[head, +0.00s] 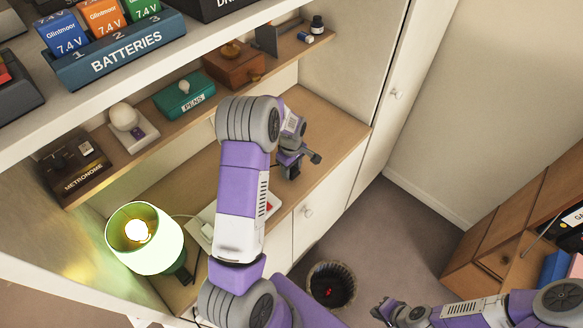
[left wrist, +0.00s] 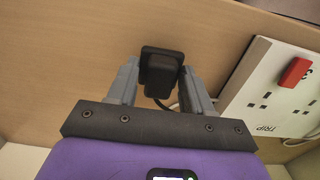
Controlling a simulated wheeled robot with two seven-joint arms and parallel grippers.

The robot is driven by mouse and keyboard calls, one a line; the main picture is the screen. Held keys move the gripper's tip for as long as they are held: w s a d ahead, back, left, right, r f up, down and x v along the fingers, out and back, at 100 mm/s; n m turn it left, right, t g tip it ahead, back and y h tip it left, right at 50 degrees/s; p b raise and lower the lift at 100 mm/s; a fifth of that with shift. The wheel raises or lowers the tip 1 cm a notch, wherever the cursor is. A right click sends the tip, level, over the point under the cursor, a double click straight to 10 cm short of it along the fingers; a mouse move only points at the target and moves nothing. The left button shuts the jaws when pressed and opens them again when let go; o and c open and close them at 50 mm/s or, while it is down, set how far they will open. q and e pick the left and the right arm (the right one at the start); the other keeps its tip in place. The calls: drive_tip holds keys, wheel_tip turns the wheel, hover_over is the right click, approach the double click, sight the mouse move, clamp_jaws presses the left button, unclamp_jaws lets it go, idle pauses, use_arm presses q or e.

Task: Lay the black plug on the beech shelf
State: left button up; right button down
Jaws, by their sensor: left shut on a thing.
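In the left wrist view my left gripper (left wrist: 160,85) is shut on the black plug (left wrist: 162,70), with a finger on each side. A dark cable runs from the plug behind the right finger. The plug is apart from the white socket strip (left wrist: 262,90). In the head view my left gripper (head: 300,165) is over the right part of the wooden desk surface (head: 335,130); the plug cannot be made out there. The long beech-coloured shelf (head: 150,152) runs above and behind the desk. My right gripper (head: 382,310) is low over the floor, its jaws unclear.
The shelf holds a metronome box (head: 72,165), a white domed object (head: 125,120), a teal pens box (head: 185,95), a brown wooden box (head: 233,65) and a small bottle (head: 317,25). A lit green lamp (head: 145,245) stands left. A waste basket (head: 331,285) is below.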

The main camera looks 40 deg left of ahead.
use_arm(q)
drive_tip(key=shift+f, duration=0.15)
drive_tip(key=o, duration=1.1)
drive_tip(key=shift+c, duration=0.2)
